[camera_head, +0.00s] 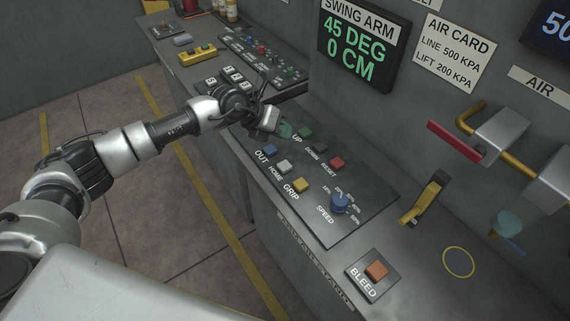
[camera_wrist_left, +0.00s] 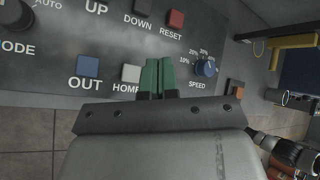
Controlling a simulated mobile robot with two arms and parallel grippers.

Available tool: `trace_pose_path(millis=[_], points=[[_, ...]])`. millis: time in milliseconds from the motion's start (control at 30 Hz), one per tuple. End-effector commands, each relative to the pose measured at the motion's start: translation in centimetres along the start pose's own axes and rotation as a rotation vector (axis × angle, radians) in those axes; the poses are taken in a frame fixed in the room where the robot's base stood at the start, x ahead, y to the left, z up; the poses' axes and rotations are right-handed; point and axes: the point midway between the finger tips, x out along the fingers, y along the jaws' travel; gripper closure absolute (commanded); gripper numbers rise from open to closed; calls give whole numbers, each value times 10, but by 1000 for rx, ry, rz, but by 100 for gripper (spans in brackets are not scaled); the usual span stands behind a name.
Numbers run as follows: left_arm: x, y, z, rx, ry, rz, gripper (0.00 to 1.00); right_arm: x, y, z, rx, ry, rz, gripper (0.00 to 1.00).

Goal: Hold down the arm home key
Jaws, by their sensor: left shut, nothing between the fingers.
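The home key (camera_head: 284,167) is a small white square button on the dark control panel (camera_head: 370,197), between the blue OUT key (camera_head: 270,150) and the yellow GRIP key (camera_head: 301,185). My left gripper (camera_head: 286,130) is shut and empty, its green fingertips over the panel left of the green UP key (camera_head: 305,132). In the left wrist view the home key (camera_wrist_left: 130,73) shows just left of the shut green fingers (camera_wrist_left: 158,76), its HOME label partly covered. The GRIP key is hidden there. The fingers appear apart from the home key.
A red RESET key (camera_head: 337,163) and a blue SPEED knob (camera_head: 340,202) share the panel. A BLEED button (camera_head: 376,270) and a yellow lever (camera_head: 424,198) stand to the right. The swing arm display (camera_head: 358,48) reads 45 DEG, 0 CM.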

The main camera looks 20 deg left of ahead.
Motion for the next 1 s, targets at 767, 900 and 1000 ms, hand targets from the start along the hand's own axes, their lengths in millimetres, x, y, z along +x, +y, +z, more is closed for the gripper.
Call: trace_pose_path(millis=[767,900,1000], points=[[42,29,-30,-4,-2,-4,100,47,-2,4,1,0,-2,30],[54,37,-39,-3,-2,-5,100,60,-3,5,2,0,-3,30],[60,41,-43,-2,-2,-6,100,65,-4,6,2,0,-3,30]])
